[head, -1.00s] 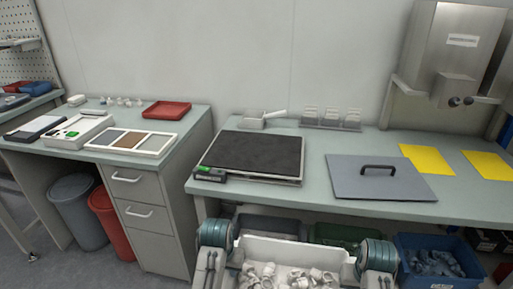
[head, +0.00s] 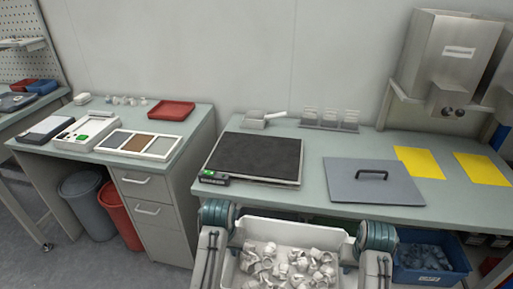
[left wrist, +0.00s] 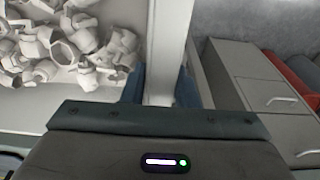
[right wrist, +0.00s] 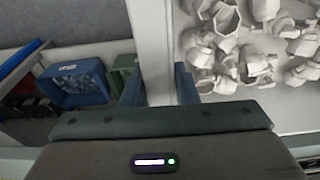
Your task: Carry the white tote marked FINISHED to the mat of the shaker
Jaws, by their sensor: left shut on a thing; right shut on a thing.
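The white tote (head: 348,243), full of loose white plastic pieces (head: 285,265), hangs in front of the right-hand bench at the bottom of the head view. Its FINISHED mark is out of sight. My left gripper (left wrist: 160,90) is shut on the tote's left wall, with one dark blue finger on each side. My right gripper (right wrist: 160,88) is shut on the opposite wall in the same way. The flat device with a black mat (head: 255,156) and a small green display, apparently the shaker, lies on the bench just beyond the tote. The mat is bare.
A grey lid with a black handle (head: 372,184) lies right of the mat, with yellow sheets (head: 420,162) beyond. A small scoop-like item (head: 262,119) and clear holders (head: 330,118) stand behind. A blue bin (head: 430,262) sits below the bench.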

